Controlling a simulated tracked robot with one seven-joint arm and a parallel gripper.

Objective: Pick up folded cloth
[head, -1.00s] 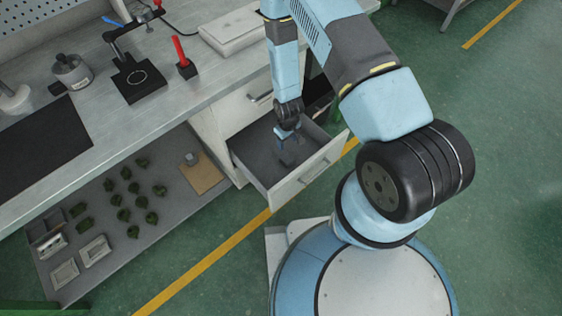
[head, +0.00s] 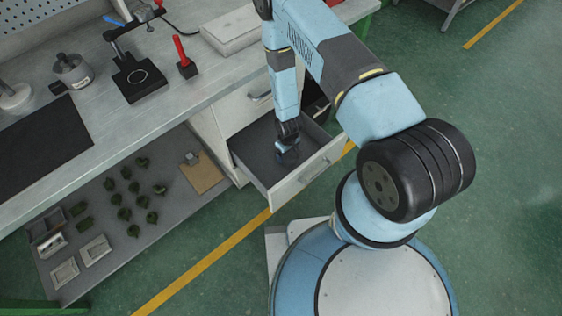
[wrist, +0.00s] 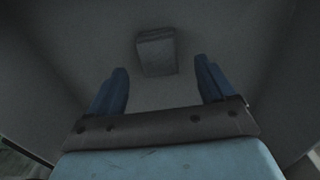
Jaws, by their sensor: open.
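The folded cloth (wrist: 156,52) is a small dark grey, flat rectangular bundle on the drawer floor in the wrist view. In that view it lies beyond and between the two blue fingers of my gripper (wrist: 161,85), which are spread apart with nothing between them. In the head view my gripper (head: 287,153) points down inside the open drawer (head: 305,178), and the cloth cannot be made out there.
The drawer walls stand close around my gripper. The workbench (head: 90,146) is to the left, with a grey box (head: 230,30) and a red-handled tool (head: 182,58) on top. A lower shelf (head: 108,250) holds several green pieces.

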